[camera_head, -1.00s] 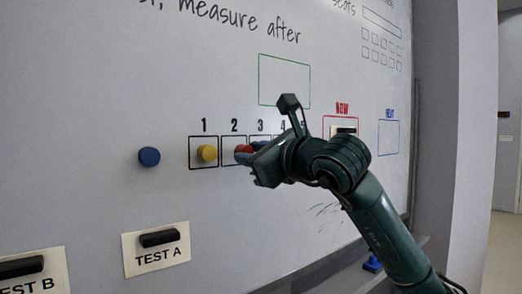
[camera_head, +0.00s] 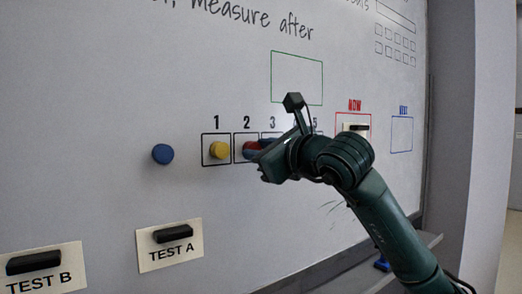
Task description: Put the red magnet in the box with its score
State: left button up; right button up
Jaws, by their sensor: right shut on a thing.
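The red magnet (camera_head: 250,148) shows on the whiteboard at the right part of the box marked 2 (camera_head: 238,136). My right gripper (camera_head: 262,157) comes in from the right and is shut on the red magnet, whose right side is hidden. A yellow magnet (camera_head: 219,150) sits in the box marked 1 (camera_head: 206,160). A dark blue thing (camera_head: 268,143) shows partly behind my gripper, near the box marked 3. My gripper and wrist cover most of the boxes further right. My left gripper is not in view.
A blue magnet (camera_head: 162,154) is on the board left of the boxes. Cards reading TEST A (camera_head: 170,256) and TEST B (camera_head: 45,283) hang lower left under black magnets. A green frame (camera_head: 297,80) above is empty. The NOW frame (camera_head: 353,103) holds a card.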

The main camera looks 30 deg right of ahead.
jog(key=shift+w, duration=0.35)
dwell(0.4)
jog(key=o, duration=1.3)
jog(key=s+b, duration=0.1)
jog(key=s, duration=0.3)
jog(key=s+b, duration=0.1)
jog(key=s, duration=0.2)
jog(key=shift+d+b, duration=0.25)
jog(key=shift+b, duration=0.1)
